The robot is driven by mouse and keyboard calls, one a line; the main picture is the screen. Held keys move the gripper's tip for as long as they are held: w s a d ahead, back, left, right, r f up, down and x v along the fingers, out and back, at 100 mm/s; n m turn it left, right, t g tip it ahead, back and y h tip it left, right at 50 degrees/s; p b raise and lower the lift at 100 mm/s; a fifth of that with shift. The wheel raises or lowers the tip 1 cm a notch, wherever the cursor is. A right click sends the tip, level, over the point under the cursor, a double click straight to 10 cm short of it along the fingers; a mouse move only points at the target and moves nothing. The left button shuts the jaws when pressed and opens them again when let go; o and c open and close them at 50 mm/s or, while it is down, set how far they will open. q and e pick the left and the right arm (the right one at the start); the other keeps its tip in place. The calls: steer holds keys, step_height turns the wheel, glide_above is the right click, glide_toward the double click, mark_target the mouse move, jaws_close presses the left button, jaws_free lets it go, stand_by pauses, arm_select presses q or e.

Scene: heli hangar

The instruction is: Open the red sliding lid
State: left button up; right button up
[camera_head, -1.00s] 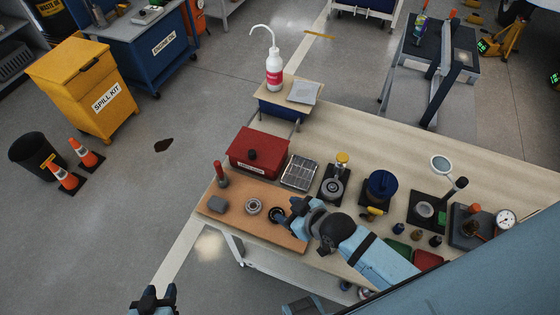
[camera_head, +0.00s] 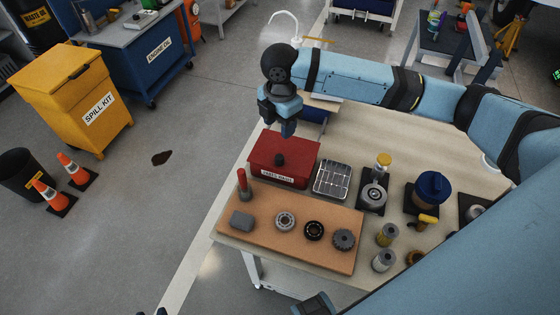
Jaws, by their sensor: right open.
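The red box (camera_head: 268,172) stands on the workbench behind the brown board, with a label on its front. Its red lid (camera_head: 284,148) lies over the top and carries a black knob (camera_head: 280,159); the lid looks closed. My right gripper (camera_head: 277,128) is open and points down above the back edge of the box, apart from the knob. My arm hides what lies just behind the box. Of my left gripper, only a dark tip (camera_head: 154,312) shows at the bottom edge; its jaws cannot be made out.
A metal tray (camera_head: 332,179) stands right of the box. The brown board (camera_head: 285,250) in front holds a red-handled tool (camera_head: 243,184), a grey block (camera_head: 242,221) and several round parts. Farther right are a dark blue pot (camera_head: 432,189) and small jars (camera_head: 387,235).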

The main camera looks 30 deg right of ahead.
mark_target(280, 157)
step_height(280, 157, down, 14)
steer(key=shift+w+r+b, duration=0.1)
steer(key=shift+r+b, duration=0.1)
steer(key=shift+b, duration=0.2)
